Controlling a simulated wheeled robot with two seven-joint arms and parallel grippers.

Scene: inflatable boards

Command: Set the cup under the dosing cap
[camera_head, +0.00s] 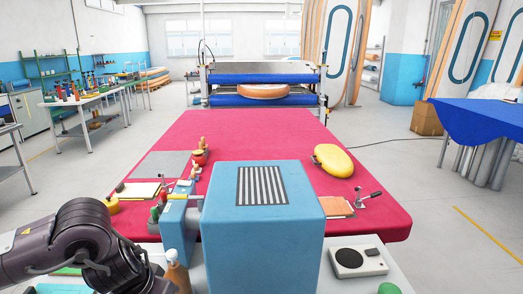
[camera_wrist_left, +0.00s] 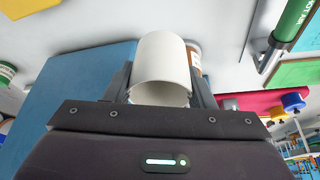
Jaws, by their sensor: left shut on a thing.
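A white cup (camera_wrist_left: 162,62) stands out between the two fingers of my left gripper (camera_wrist_left: 160,76) in the left wrist view. The gripper is shut on it. In the head view my left arm comes in at the lower left, and the cup cannot be made out there. A brown bottle (camera_head: 178,275) with a pale top stands at the bottom of the head view, just right of my arm. A brown container (camera_wrist_left: 195,56) shows partly behind the cup in the wrist view. I cannot tell which part is the dosing cap. My right gripper is not in view.
A large blue box (camera_head: 262,225) with a striped panel fills the front middle. A black-and-white device (camera_head: 357,261) sits right of it. Behind lies a red-topped table (camera_head: 270,135) with a yellow float (camera_head: 333,160). A green cylinder (camera_wrist_left: 293,25) shows in the wrist view.

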